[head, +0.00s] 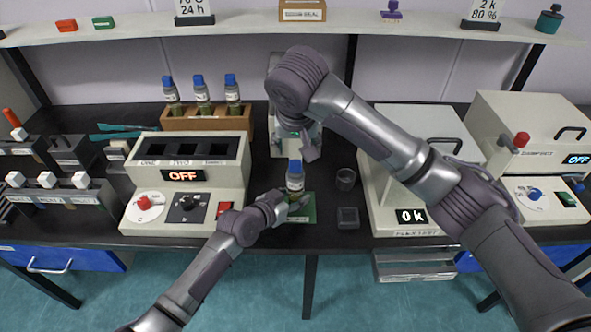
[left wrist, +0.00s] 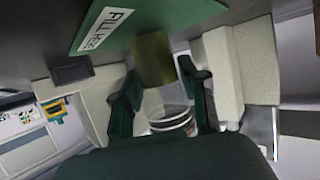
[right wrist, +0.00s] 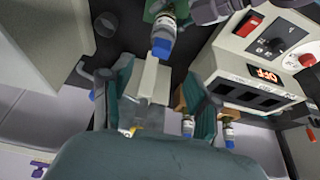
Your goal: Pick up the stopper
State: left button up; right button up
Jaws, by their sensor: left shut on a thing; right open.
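A small bottle with a blue cap (head: 295,181), the only stopper-like part I can make out on it, stands upright over a green mat (head: 309,212). My left gripper (head: 290,200) is shut on the bottle below its cap. My right gripper (head: 311,150) is open and empty, above and slightly right of the cap, pointing down. In the right wrist view the blue cap (right wrist: 162,46) lies beyond the fingertips, apart from them. I cannot tell whether the bottle touches the mat.
A wooden rack (head: 210,121) holds several blue-capped bottles behind a heater block (head: 187,172) at left. A pale device (head: 286,146) stands behind the held bottle.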

aim_at(296, 162)
jog(key=x, duration=1)
jog(key=shift+w+a+r, duration=0.1)
jog(key=shift+w, duration=0.05)
jog(key=c, duration=1)
jog(key=shift+c, duration=0.2)
notch_tip(296, 162, up, 15)
dwell(0.5)
pick_arm(q)
jog(key=o, duration=1.4)
jog(key=shift+c, duration=0.2)
